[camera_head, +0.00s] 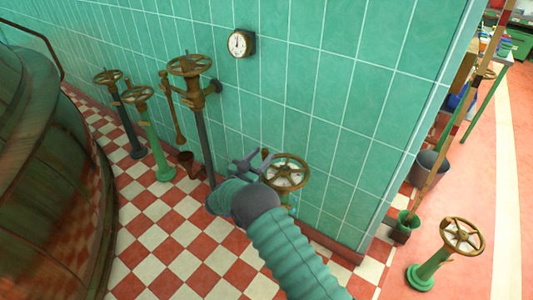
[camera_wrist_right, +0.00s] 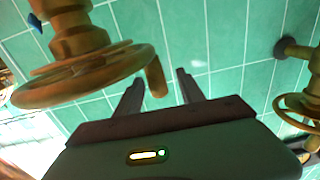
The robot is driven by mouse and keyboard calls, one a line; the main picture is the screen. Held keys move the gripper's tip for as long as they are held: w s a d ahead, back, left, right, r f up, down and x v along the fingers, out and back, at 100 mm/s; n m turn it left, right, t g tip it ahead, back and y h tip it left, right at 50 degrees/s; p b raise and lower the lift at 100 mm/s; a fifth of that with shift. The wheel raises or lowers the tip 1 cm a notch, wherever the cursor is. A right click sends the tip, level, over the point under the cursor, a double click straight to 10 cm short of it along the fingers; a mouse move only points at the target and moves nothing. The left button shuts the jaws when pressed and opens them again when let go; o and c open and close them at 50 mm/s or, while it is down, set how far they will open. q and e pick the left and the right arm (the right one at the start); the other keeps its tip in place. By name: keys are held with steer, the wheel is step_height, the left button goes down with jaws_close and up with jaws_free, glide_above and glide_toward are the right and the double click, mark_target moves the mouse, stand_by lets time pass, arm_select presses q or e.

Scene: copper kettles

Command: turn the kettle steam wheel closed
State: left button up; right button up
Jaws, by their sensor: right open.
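A brass hand wheel (camera_head: 287,171) stands by the tiled wall at the corner, with my right gripper (camera_head: 254,161) just to its left. In the right wrist view the near wheel (camera_wrist_right: 90,82) fills the left side, seen nearly edge-on, on a thick brass stem. A short peg handle (camera_wrist_right: 156,78) sticks out from its rim. The two fingers of the right gripper (camera_wrist_right: 160,84) are spread apart, and the peg appears between them. I cannot tell whether they touch it. The left gripper is not in view.
Several other brass wheels stand along the wall, one tall (camera_head: 189,65), one on a green post (camera_head: 138,94). A large copper kettle (camera_head: 45,170) fills the left side. Another wheel (camera_head: 461,236) stands at right on a green base. Checkered floor is clear between kettle and wall.

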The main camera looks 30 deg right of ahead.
steer(key=s+a, duration=0.1)
steer(key=a, duration=1.3)
steer(key=shift+s, duration=0.2)
stand_by(0.3)
